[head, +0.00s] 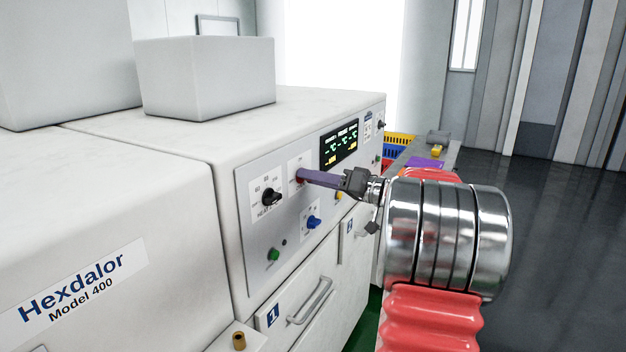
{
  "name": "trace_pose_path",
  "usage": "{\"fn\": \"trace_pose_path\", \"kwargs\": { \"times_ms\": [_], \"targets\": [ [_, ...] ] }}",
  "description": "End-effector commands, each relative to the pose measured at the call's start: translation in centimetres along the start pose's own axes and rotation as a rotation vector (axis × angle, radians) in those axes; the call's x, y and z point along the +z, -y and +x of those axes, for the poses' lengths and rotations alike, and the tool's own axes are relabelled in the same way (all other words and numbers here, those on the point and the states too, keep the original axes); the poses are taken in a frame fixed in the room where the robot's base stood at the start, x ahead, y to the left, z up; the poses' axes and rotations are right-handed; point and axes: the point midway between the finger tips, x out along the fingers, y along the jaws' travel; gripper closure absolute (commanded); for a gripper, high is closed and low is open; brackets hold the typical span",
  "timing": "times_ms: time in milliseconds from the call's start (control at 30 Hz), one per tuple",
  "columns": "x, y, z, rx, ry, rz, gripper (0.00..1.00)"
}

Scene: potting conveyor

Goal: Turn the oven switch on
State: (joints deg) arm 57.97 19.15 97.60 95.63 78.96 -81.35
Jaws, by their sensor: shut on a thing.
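The oven is a large white machine (180,150) with a grey control panel (257,228) on its front.
A green button (274,254) and a yellow button (339,195) are also on the panel. A drawer handle (310,301) sticks out below. A bench with yellow and blue crates (398,139) stands beyond my arm. The dark floor (545,220) at right is clear.

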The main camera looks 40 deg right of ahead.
Motion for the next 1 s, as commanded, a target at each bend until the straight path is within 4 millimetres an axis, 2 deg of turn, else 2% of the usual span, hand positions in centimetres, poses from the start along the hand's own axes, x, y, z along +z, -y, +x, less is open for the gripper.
{"fn": "trace_pose_path", "kwargs": {
  "times_ms": [700, 1000],
  "targets": [
    [0.00, -0.32, 0.04, 0.002, -0.003, 0.672, 0.90],
    [0.07, -0.43, 0.04, 0.003, -0.004, 0.878, 0.90]
  ]
}}
